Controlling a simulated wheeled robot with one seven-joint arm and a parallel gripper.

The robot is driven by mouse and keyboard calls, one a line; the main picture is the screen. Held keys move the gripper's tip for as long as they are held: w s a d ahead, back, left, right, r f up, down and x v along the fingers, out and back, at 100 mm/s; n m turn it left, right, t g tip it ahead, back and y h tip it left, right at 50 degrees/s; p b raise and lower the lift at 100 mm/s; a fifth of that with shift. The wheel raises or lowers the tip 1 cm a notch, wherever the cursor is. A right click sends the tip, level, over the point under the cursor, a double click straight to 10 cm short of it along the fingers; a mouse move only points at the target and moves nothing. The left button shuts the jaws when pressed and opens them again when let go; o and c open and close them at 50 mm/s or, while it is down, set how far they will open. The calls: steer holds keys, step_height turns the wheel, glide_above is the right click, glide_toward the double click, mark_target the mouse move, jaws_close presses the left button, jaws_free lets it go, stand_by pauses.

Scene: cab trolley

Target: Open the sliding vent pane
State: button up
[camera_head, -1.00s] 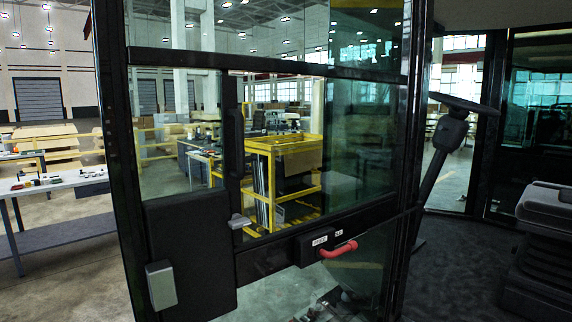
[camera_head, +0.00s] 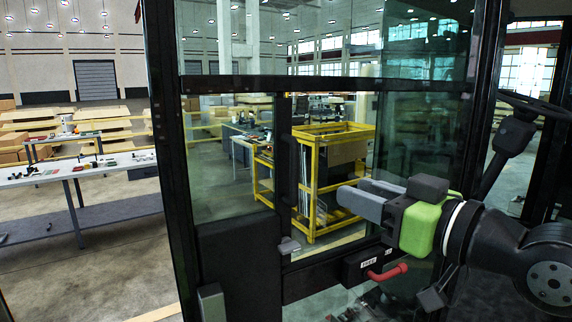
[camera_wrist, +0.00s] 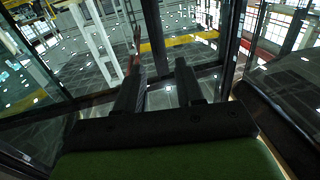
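The sliding vent pane (camera_head: 232,150) is the tinted glass at the left of the door window in the head view. Its dark upright edge bears a black pull handle (camera_head: 286,168), and a small grey latch (camera_head: 289,246) sits low on that edge. The strip right of this edge looks clearer than the glass on either side. My gripper (camera_head: 350,192) comes in from the right, its fingers pointing left towards the handle and apart from it. In the wrist view my gripper (camera_wrist: 158,72) has its two fingers apart with nothing between them.
A red door lever (camera_head: 388,271) juts out below my gripper. A dark door post (camera_head: 165,150) stands at the left and a steering column (camera_head: 508,140) at the right.

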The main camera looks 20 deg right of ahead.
mark_target(297, 172)
steer(key=p+x, duration=0.2)
steer(key=x, duration=1.3)
steer(key=shift+w+f, duration=0.15)
steer(key=shift+w, duration=0.1)
steer(key=shift+d, duration=0.1)
jaws_close()
